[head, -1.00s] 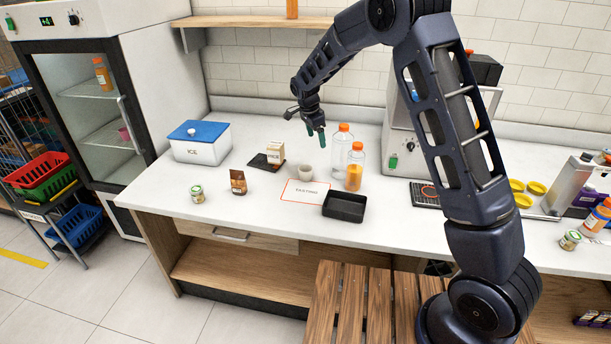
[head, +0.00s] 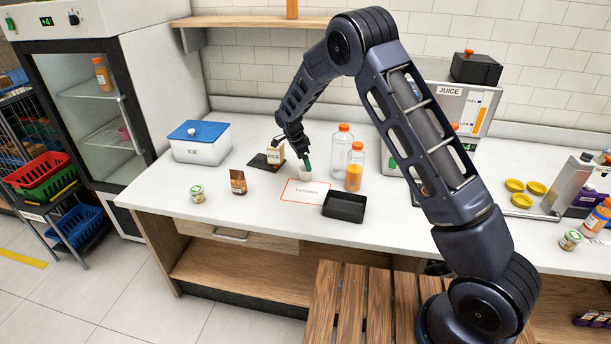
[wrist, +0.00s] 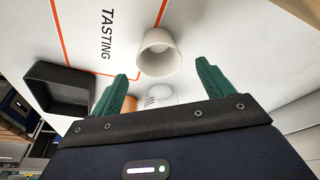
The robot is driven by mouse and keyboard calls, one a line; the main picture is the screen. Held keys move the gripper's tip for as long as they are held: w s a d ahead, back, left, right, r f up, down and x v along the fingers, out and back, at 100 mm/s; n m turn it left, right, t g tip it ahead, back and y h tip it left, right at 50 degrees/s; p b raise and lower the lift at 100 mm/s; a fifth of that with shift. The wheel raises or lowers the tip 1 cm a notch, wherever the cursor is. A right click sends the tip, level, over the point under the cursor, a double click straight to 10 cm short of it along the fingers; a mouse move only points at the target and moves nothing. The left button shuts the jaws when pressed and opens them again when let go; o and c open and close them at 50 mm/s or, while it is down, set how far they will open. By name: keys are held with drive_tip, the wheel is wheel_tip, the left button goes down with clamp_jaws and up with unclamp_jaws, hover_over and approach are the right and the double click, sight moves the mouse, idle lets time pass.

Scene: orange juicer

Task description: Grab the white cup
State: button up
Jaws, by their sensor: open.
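The white cup (head: 304,174) stands on the counter at the back edge of the TASTING mat (head: 322,187), partly hidden by my gripper in the head view. In the wrist view the cup (wrist: 158,52) is just beyond my fingertips, about midway between them. My gripper (head: 306,163) is directly at the cup from above and behind. Its green fingers (wrist: 163,75) are spread and empty, apart from the cup as far as I can tell.
A clear bottle (head: 342,150) and an orange juice bottle (head: 354,168) stand right of the cup. A black tray (head: 344,207) lies in front of them. A carton (head: 275,155) on a dark pad and a brown bag (head: 238,182) are left.

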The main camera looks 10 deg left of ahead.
sight(306, 173)
drive_tip(key=x, duration=0.5)
drive_tip(key=shift+c, duration=0.4)
drive_tip(key=c, duration=1)
